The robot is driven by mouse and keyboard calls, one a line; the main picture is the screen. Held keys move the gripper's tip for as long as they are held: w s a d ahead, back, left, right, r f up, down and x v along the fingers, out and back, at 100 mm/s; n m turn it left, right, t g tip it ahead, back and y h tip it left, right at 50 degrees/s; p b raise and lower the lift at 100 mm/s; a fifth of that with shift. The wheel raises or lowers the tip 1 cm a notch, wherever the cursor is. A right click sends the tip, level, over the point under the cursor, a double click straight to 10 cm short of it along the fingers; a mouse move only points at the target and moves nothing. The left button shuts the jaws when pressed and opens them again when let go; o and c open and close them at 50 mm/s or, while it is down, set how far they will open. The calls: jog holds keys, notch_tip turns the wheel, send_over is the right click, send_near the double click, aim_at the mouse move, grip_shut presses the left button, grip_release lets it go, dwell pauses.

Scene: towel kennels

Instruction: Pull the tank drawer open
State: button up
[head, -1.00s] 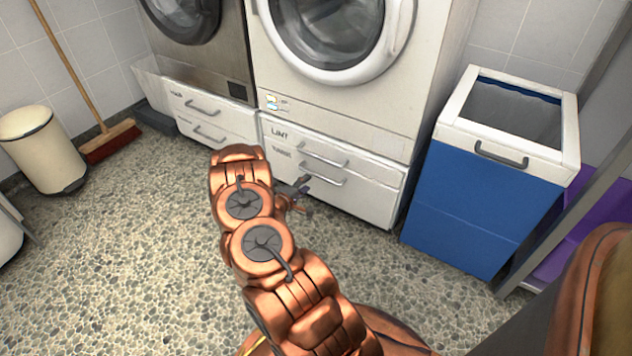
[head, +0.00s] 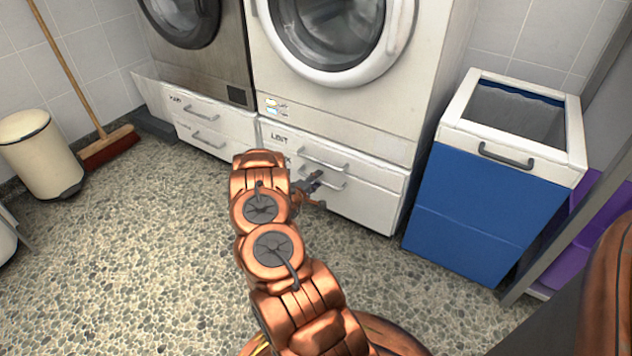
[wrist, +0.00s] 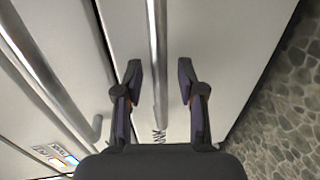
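The tank drawer (head: 362,212) is the lower white drawer under the right-hand machine, and it is shut. Its bar handle (wrist: 157,50) runs up the middle of the wrist view, and part of a dark label (wrist: 158,137) shows beside the handle's near end. My gripper (wrist: 159,78) is open, with one finger on each side of the bar; I cannot tell whether either finger touches it. In the head view my gripper (head: 312,187) is at the lower handle, and my wrist hides the drawer's left part.
The lint drawer (head: 376,175) sits directly above, shut, with its own handle (wrist: 55,75) to the left in the wrist view. A blue bin (head: 470,215) stands close on the right. Two drawers lie left under the grey machine.

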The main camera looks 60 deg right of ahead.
grip_shut()
jog(key=shift+a, duration=0.1)
dwell(0.5)
